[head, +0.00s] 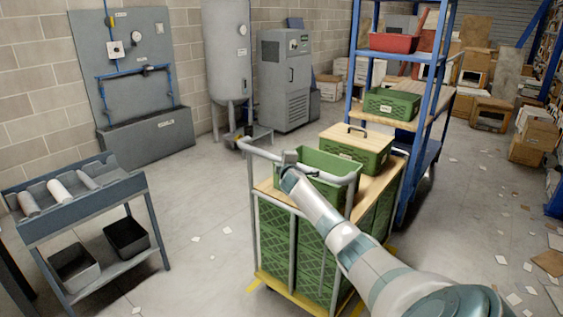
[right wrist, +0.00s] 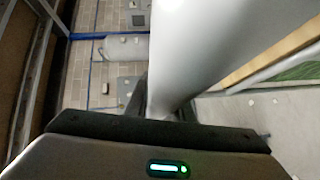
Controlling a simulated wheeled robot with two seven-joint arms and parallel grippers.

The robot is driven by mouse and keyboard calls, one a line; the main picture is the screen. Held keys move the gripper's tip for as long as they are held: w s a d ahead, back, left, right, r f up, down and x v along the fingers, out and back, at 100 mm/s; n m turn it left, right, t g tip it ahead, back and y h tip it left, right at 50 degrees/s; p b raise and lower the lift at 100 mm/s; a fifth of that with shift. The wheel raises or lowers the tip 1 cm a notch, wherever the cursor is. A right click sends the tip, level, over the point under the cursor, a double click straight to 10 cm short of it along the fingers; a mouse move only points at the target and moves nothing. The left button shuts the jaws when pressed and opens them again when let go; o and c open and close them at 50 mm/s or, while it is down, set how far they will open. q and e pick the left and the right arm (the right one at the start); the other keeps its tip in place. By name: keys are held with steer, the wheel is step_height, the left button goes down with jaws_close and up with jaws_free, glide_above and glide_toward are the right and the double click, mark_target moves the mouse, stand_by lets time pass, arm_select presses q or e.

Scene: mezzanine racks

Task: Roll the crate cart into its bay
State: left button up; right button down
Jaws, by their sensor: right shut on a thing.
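The crate cart (head: 262,188) has a grey tube frame, a wooden top and a yellow base, with green crates stacked inside. An open green crate (head: 335,165) and a lidded crate with a black handle (head: 356,141) sit on top. My right gripper (head: 289,160) is shut on the cart's grey handle rail. In the right wrist view the thick pale rail (right wrist: 195,50) runs down between the jaws (right wrist: 160,115). My arm hides part of the cart's front. My left gripper is out of view.
A blue rack (head: 407,205) with a red bin (head: 393,42) and a green crate (head: 392,104) stands close behind the cart, to the right. A grey roller bench (head: 75,195) stands at left. Clear floor (head: 205,215) lies between bench and cart. Cardboard boxes (head: 533,136) stand far right.

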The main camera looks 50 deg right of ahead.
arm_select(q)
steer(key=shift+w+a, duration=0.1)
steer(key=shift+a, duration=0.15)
arm_select(e)
steer(key=c, duration=1.5)
jaws_free()
steer(key=shift+c, duration=0.2)
steer(key=shift+s, duration=0.1)
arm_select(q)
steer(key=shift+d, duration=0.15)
arm_select(e)
steer(key=shift+s+a, duration=0.1)
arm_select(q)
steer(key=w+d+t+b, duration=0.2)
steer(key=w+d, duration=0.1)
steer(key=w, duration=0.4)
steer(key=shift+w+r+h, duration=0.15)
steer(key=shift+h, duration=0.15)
arm_select(e)
steer(key=v, duration=1.7)
steer(key=shift+r, duration=0.1)
